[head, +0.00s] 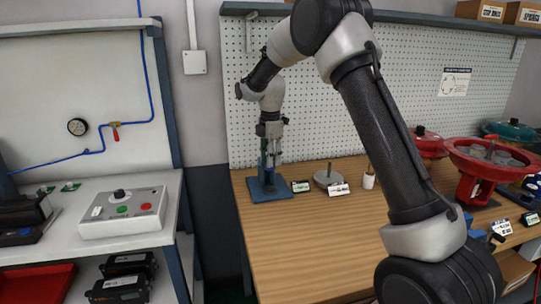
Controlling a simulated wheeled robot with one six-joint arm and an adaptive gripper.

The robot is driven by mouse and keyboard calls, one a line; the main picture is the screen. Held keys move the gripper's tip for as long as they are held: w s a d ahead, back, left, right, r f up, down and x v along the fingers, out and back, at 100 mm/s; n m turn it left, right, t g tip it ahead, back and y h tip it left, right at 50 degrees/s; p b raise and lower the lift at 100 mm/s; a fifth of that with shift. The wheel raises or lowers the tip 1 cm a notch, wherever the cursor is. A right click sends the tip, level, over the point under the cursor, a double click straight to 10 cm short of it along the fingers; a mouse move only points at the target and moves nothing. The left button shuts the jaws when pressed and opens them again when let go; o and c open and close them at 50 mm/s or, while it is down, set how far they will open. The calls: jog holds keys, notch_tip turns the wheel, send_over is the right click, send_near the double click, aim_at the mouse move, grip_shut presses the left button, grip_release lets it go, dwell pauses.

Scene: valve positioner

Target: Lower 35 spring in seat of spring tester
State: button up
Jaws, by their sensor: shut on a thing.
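The spring tester (270,190) stands at the back left corner of the wooden bench, with a flat blue base and a narrow upright part. My gripper (270,140) points down directly above and in front of it. The gripper is shut on the 35 spring, but the spring is too small and dark here to make out apart from the fingers and the tester. I cannot tell whether the spring touches the seat. The seat is hidden behind the gripper and too small to see.
A small label card (300,186) and a grey round base with a rod (328,178) stand right of the tester. A white cup (368,181) stands beyond. A red valve body (490,165) is at right. Pegboard (430,100) stands behind.

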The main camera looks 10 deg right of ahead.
jog(key=shift+f, duration=3)
jog(key=shift+f, duration=1.6)
jog(key=o, duration=1.2)
jog(key=shift+c, duration=0.2)
jog(key=shift+r, duration=0.1)
jog(key=shift+w, duration=0.15)
